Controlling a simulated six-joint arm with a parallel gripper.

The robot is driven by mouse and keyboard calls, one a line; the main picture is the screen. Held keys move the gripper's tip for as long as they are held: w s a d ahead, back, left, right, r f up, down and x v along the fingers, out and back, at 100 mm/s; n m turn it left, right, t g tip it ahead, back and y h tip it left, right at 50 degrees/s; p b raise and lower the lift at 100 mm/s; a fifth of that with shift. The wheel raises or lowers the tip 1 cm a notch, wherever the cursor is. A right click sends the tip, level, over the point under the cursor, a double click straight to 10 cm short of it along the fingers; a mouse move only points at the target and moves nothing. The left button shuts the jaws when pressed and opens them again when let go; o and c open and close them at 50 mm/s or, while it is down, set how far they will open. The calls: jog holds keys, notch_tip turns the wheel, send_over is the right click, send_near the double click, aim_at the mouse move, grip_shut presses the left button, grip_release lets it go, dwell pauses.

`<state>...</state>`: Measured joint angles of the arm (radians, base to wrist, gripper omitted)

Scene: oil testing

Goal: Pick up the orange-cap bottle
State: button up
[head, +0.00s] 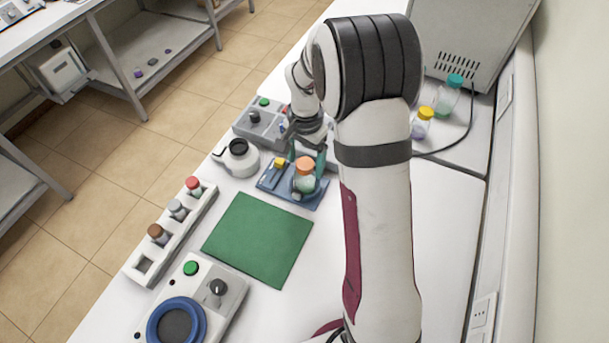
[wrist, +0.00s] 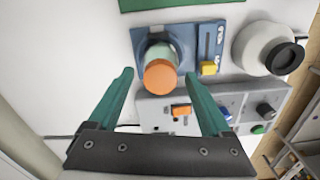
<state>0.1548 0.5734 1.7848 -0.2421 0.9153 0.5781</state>
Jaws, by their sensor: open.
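The orange-cap bottle (head: 305,175) stands upright on a blue device base (head: 308,202) beyond the green mat. In the wrist view its orange cap (wrist: 160,77) shows with the pale green bottle body behind it. My gripper (head: 306,168) is at the bottle, with teal fingers that show on either side of it in the head view. In the wrist view my gripper (wrist: 160,90) is open, and the cap lies between the two fingertips with a gap on both sides. The bottle's lowest part is partly hidden by its holder.
A white round-topped vessel (head: 239,158) stands left of the blue base, and a grey control box (head: 262,125) with knobs is close behind. A rack (head: 172,228) of capped vials is at the left. Yellow-cap (head: 422,122) and teal-cap (head: 448,95) bottles stand at the back right. The green mat (head: 258,240) is bare.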

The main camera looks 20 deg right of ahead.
jog(key=shift+f, duration=0.65)
grip_shut()
dwell(0.9)
